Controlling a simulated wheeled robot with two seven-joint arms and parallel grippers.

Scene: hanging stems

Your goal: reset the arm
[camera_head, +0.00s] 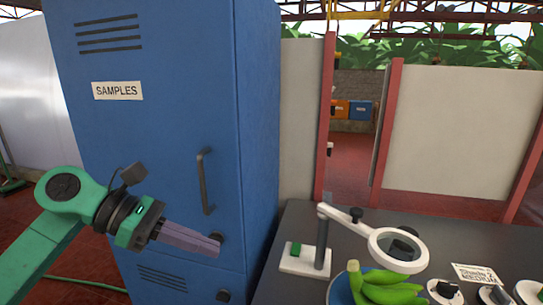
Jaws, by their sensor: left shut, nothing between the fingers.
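My left arm comes in from the lower left, green with a black wrist joint. My left gripper (217,247) is shut and empty, its purplish fingers together and pointing right. It shows in front of the lower part of the blue cabinet (150,150), just below and right of the cabinet's dark vertical handle (205,182). I cannot tell whether the fingertips touch the cabinet. The cabinet door looks closed. My right gripper is not in view.
A dark table (300,225) at the lower right holds a magnifier lamp (398,266), a blue plate with green bananas (385,287), a label card (477,275) and small dark-topped items. A red-framed opening (350,160) lies behind. A green hose (70,284) runs along the floor.

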